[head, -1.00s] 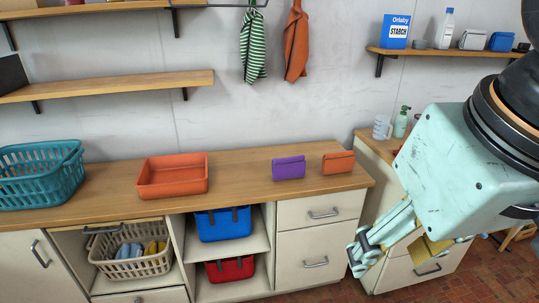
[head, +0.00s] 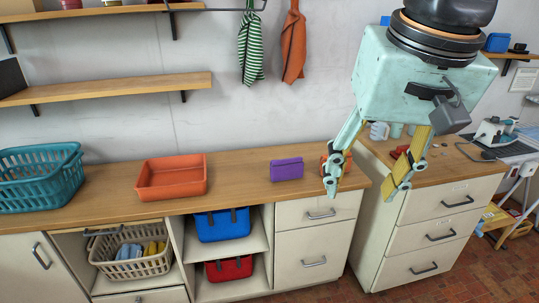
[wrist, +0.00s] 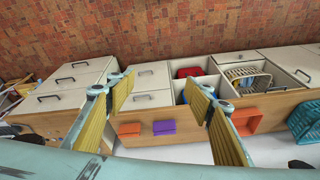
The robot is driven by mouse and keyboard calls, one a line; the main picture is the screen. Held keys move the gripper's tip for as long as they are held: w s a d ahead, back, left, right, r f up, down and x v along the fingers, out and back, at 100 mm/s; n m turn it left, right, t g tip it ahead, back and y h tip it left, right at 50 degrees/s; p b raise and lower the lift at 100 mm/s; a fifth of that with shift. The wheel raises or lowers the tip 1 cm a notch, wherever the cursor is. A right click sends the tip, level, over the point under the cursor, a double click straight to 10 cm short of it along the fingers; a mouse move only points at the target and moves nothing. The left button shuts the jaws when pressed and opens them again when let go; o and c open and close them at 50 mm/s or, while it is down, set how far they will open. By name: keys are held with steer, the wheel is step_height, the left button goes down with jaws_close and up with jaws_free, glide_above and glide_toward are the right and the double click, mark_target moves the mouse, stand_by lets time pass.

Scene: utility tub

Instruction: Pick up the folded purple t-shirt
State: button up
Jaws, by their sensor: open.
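The folded purple t-shirt (head: 287,169) lies on the wooden counter, between the orange tub and a folded orange item (head: 325,160). It also shows in the wrist view (wrist: 164,127), beside the folded orange item (wrist: 129,130). My gripper (head: 365,192) is open and empty, in front of the counter's right end and to the right of the t-shirt. In the head view its left finger partly hides the orange item. In the wrist view both fingers (wrist: 158,118) stand wide apart with the t-shirt seen between them.
An orange tub (head: 172,192) and a teal basket (head: 40,196) stand left on the counter. Striped and orange cloths (head: 293,45) hang on the wall above. A second drawer cabinet (head: 440,215) stands right. The counter between tub and t-shirt is clear.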

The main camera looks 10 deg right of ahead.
steer(key=w+r+m+p, duration=0.2)
steer(key=w, duration=0.7)
steer(key=w+r+m+p, duration=0.1)
steer(key=w+r, duration=0.1)
steer(key=w, duration=0.6)
steer(key=m+g+p, duration=0.3)
steer(key=m+p, duration=0.7)
steer(key=m, duration=0.1)
glide_above(286, 157)
step_height(286, 157, down, 24)
steer(key=shift+w+f, duration=0.1)
steer(key=shift+f, duration=4.2)
steer(key=shift+f, duration=0.1)
steer(key=shift+f+b, duration=0.3)
steer(key=shift+f, duration=2.2)
